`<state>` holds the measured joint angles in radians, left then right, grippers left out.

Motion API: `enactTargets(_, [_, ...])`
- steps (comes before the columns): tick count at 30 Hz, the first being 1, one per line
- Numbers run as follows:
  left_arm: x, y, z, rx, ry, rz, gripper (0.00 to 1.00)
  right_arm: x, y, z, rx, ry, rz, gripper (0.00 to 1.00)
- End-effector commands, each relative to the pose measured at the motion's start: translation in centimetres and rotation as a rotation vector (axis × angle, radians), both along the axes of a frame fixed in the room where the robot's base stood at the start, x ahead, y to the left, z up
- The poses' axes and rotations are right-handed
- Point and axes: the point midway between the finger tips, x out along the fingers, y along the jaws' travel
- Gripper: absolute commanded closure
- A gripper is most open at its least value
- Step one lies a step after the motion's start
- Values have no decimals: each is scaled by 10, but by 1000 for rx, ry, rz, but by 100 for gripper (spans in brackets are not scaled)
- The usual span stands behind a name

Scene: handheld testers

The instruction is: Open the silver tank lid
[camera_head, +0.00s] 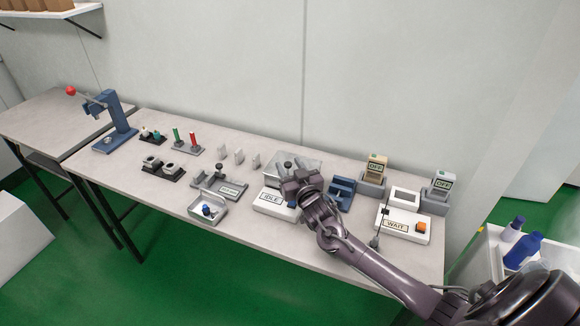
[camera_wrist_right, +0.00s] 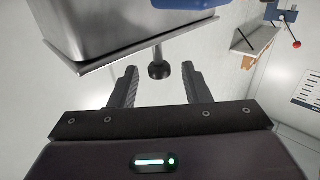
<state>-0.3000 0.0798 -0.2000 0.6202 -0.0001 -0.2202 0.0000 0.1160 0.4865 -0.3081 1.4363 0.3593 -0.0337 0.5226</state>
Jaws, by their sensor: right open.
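The silver tank (camera_head: 313,165) stands at the back of the table, right of the middle, partly hidden behind my right gripper in the head view. In the right wrist view the tank (camera_wrist_right: 120,22) is at the upper left, upside down in the picture, with its flat lid (camera_wrist_right: 135,47) on it. A dark round knob (camera_wrist_right: 158,71) on a thin stem sticks out from the lid. My right gripper (camera_head: 291,178) is open at the tank. In the right wrist view, the knob shows between the fingertips (camera_wrist_right: 160,78), with gaps on both sides. My left gripper is not in view.
A white IDLE box (camera_head: 270,203) sits in front of the tank, and a blue stand (camera_head: 342,190) is to its right. A WAIT box (camera_head: 402,227) and two OFF testers (camera_head: 376,168) are further right. An open grey box (camera_head: 219,211) is to the left, near the front edge.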

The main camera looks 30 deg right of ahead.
Motion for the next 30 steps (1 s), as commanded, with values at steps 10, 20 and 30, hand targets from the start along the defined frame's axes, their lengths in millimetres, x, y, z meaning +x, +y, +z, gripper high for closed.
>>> enactTargets(10, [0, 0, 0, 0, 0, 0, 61, 2, 0, 0, 0, 0, 1, 63])
enactTargets(20, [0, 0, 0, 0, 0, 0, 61, 2, 0, 0, 0, 0, 1, 100])
enactTargets(30, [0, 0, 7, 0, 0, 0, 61, 2, -1, 5, 16, 13, 1, 100])
